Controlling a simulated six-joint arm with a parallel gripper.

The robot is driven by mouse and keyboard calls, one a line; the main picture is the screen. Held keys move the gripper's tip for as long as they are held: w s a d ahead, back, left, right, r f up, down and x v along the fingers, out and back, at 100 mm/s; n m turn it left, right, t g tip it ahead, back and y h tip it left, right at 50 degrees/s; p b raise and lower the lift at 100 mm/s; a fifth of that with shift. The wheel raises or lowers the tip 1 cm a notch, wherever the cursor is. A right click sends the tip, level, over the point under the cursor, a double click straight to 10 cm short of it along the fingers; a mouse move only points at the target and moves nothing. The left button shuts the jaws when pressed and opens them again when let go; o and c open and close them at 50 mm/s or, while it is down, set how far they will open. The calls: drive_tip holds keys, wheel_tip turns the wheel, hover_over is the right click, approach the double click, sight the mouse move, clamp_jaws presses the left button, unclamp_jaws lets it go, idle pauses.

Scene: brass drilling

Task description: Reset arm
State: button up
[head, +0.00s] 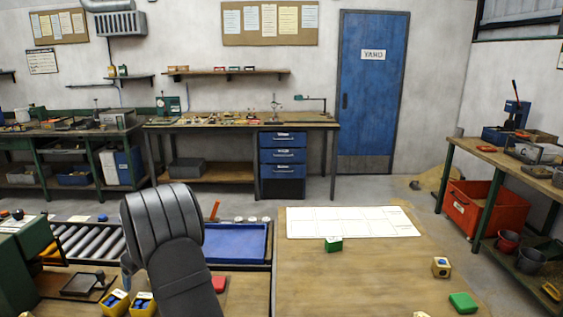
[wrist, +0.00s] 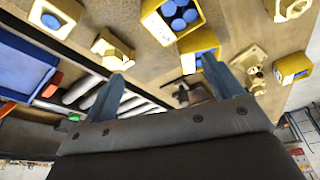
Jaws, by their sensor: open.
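Beyond the fingertips lie a dark fixture (wrist: 192,93) and a roller track (wrist: 85,88). Yellow boxes with blue round pieces (wrist: 174,18) stand on the wooden surface above the fingers in the picture.
A blue tray (head: 232,258) sits beside my arm. The middle of this table is clear.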

drive_tip(key=w+d+r+m+t+h, duration=0.1)
drive_tip(key=w+d+m, duration=0.25)
drive_tip(key=d, duration=0.75)
drive_tip(key=w+d+r+m+h, duration=0.15)
drive_tip(key=d+m, duration=0.25)
drive_tip(key=d, duration=0.6)
drive_tip(key=w+d+r+m+t, duration=0.1)
drive_tip(key=w+d+m, duration=0.25)
drive_tip(key=d, duration=0.75)
drive_tip(key=s+d+r+m+h, duration=0.1)
drive_tip(key=s+d+m, duration=0.2)
drive_tip(key=d, duration=0.7)
drive_tip(key=s+d+r+m+h, duration=0.1)
drive_tip(key=s+d+m, duration=0.2)
drive_tip(key=d, duration=0.7)
drive_tip(key=s+d+r+m+g+h, duration=0.1)
drive_tip(key=s+d+m, duration=0.2)
drive_tip(key=d+m, duration=0.3)
drive_tip(key=shift+s+d, duration=0.15)
drive_tip(key=shift+d, duration=1.9)
